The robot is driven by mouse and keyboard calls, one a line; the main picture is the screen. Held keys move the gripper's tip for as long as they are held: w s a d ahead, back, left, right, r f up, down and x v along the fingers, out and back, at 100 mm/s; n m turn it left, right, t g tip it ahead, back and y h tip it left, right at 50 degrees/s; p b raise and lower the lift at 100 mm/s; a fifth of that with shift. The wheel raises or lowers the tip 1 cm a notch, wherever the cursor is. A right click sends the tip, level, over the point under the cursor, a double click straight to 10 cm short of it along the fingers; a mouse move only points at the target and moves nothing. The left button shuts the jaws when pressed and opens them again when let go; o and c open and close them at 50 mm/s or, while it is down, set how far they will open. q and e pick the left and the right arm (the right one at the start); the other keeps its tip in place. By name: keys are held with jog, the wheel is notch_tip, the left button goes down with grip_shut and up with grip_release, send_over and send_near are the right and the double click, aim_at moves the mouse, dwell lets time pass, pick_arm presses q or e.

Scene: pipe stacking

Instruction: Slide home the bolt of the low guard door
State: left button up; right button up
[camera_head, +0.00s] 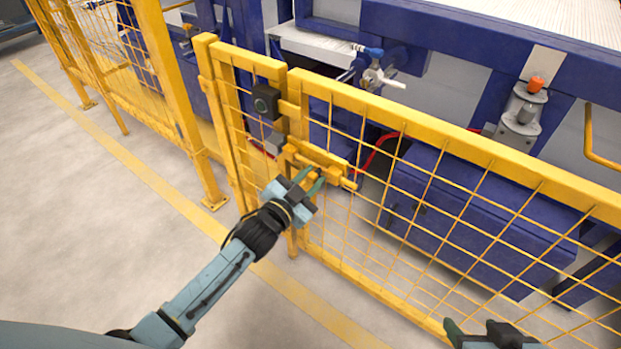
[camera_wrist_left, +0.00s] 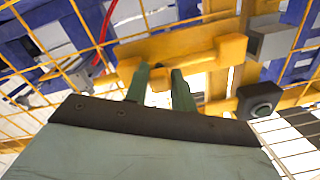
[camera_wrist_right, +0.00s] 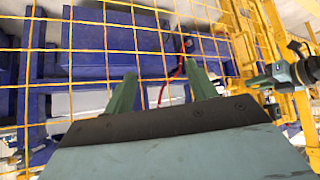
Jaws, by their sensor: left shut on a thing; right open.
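The low guard door (camera_head: 440,131) is a yellow frame with wire mesh, standing beside a yellow post section at its left. Its yellow bolt (camera_head: 347,184) lies along a yellow mounting plate (camera_head: 325,157) near the door's left edge; the plate also shows in the left wrist view (camera_wrist_left: 180,43). My left gripper (camera_head: 308,182) is shut on the bolt's small yellow handle (camera_wrist_left: 160,86), which shows between its green fingers. The fingers partly hide the bolt, and I cannot tell how far its end reaches. My right gripper (camera_wrist_right: 163,88) is open and empty in front of the mesh.
A black box with a round face (camera_head: 266,103) sits on the post section above the bolt. Behind the fence stand blue machinery (camera_head: 460,205) and a valve with a white handle (camera_head: 385,80). The floor left of my left arm is clear, with a yellow line (camera_head: 130,160).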

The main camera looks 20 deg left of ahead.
aim_at(298, 159)
pick_arm(q)
jog(key=shift+w+a+p, duration=0.2)
jog(key=shift+w+a, duration=0.15)
jog(key=shift+a, duration=0.65)
jog(key=shift+w+a+p, duration=0.2)
jog(key=shift+w+a, duration=0.2)
jog(key=shift+a, duration=0.55)
jog(key=shift+w+a+p, duration=0.2)
jog(key=shift+w+a, duration=0.15)
jog(key=shift+a, duration=0.65)
grip_shut()
pick_arm(e)
jog(key=shift+s+d+f+g+h, duration=0.15)
jog(key=shift+s+d+f+g, duration=0.35)
jog(key=shift+s, duration=0.35)
jog(key=shift+s+d+f+g+h, duration=0.1)
jog(key=shift+s+d+f+g, duration=0.15)
jog(key=shift+s+g, duration=0.45)
jog(key=shift+s+d+f+g+h, duration=0.15)
jog(key=shift+s+d+f+g, duration=0.25)
jog(key=shift+s, duration=0.55)
pick_arm(q)
jog(key=o, duration=1)
grip_release()
pick_arm(e)
jog(key=shift+a, duration=0.15)
